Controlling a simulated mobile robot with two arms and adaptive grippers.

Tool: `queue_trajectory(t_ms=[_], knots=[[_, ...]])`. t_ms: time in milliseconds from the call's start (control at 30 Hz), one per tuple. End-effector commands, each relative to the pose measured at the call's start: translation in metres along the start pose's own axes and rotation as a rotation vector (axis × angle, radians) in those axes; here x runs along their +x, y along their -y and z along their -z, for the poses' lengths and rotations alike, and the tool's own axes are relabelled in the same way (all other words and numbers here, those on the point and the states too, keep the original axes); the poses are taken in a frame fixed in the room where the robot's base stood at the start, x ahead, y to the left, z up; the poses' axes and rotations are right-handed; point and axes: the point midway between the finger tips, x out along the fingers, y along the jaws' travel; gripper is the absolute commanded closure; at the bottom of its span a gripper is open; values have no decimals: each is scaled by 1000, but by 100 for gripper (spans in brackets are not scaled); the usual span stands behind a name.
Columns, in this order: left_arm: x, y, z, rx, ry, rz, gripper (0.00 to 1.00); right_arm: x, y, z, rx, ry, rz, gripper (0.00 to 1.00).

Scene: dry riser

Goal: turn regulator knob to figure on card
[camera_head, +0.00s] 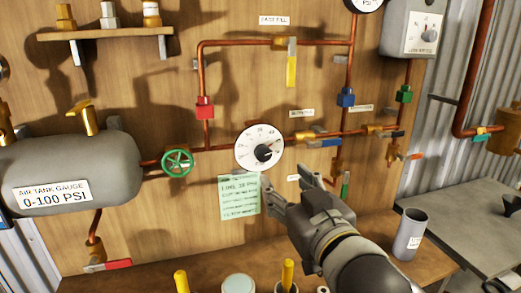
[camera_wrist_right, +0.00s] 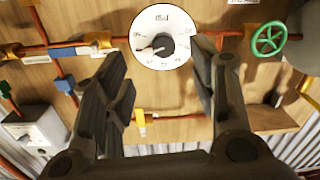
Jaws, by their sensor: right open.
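The regulator knob (camera_head: 263,153) is black, at the middle of a round white numbered dial (camera_head: 248,148) on the wooden wall panel. In the right wrist view the knob (camera_wrist_right: 163,44) shows between and beyond my fingers. A pale green card (camera_head: 239,198) hangs below the dial; its heading seems to include "PSI", but its figures are too small to read surely. My right gripper (camera_head: 275,192) is open and empty, below and right of the dial, apart from the knob in the wrist view. My left gripper is in neither view.
A green valve wheel (camera_head: 177,162) and a grey air tank (camera_head: 75,172) are left of the dial. Copper pipes with coloured valve handles surround it, including a yellow one (camera_head: 291,70). A grey cup (camera_head: 410,233) stands on the bench at right. Yellow-handled items (camera_head: 181,281) stand at the front.

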Motion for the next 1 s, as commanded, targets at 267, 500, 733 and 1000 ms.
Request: queue_trajectory(t_ms=[267,500,733,1000], knots=[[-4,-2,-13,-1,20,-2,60,12,2,13,-10,-26,3,47],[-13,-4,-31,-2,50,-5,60,55,2,15,-10,-26,2,47],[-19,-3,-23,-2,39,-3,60,89,2,16,-10,-27,2,47],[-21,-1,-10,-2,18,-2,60,104,2,15,-9,-28,4,47]])
